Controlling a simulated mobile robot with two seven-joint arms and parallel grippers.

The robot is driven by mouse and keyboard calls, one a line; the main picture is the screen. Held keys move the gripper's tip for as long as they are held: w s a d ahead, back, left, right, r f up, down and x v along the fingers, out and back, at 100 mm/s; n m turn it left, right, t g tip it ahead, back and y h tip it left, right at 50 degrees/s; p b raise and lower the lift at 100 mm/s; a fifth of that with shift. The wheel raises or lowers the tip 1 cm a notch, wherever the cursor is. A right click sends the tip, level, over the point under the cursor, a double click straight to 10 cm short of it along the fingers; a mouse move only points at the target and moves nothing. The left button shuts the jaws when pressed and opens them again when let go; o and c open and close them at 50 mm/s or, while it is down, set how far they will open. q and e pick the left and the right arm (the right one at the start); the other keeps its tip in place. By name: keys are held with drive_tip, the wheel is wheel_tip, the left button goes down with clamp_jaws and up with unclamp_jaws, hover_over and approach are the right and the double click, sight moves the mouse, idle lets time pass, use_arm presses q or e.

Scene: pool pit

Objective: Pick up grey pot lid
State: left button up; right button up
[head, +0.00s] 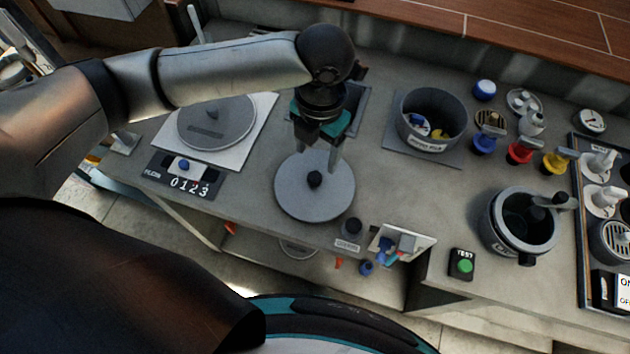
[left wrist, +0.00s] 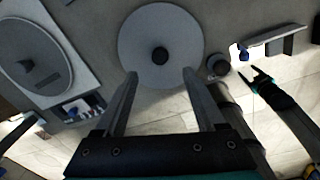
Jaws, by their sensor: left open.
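The grey pot lid (head: 299,199) is a flat round disc with a black knob (head: 314,179) at its centre. It lies on the grey counter near the front edge in the head view. My left gripper (head: 320,158) is open and empty, just above the lid on its far side. In the left wrist view the lid (left wrist: 140,62) and its knob (left wrist: 160,54) lie beyond the two fingers, and the gripper (left wrist: 160,78) has its fingers spread to either side of the knob. My right gripper (left wrist: 259,77) shows at the right of the left wrist view, apart from the lid.
A scale (head: 227,131) with a number display stands to the left. A grey pot (head: 404,135) with small items stands at the back right, another pot (head: 488,232) further right. A small dark weight (head: 352,229) and a white tray (head: 425,243) sit close right of the lid.

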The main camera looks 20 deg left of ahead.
sight(314, 177)
use_arm(q)
wheel_tip(314, 177, down, 3)
drive_tip(key=shift+r, duration=0.15)
drive_tip(key=shift+f, duration=0.5)
drive_tip(key=f, duration=0.4)
drive_tip(key=shift+a+f+b, duration=0.2)
drive_tip(key=shift+f+b, duration=0.15)
drive_tip(key=shift+f, duration=0.05)
use_arm(e)
drive_tip(key=shift+w+f, duration=0.2)
drive_tip(key=shift+w, duration=0.3)
drive_tip(key=shift+w+f, duration=0.2)
drive_tip(key=shift+w, duration=0.25)
use_arm(q)
drive_tip(key=shift+c, duration=0.4)
drive_tip(key=c, duration=0.3)
clamp_jaws()
use_arm(e)
drive_tip(key=shift+s, duration=0.25)
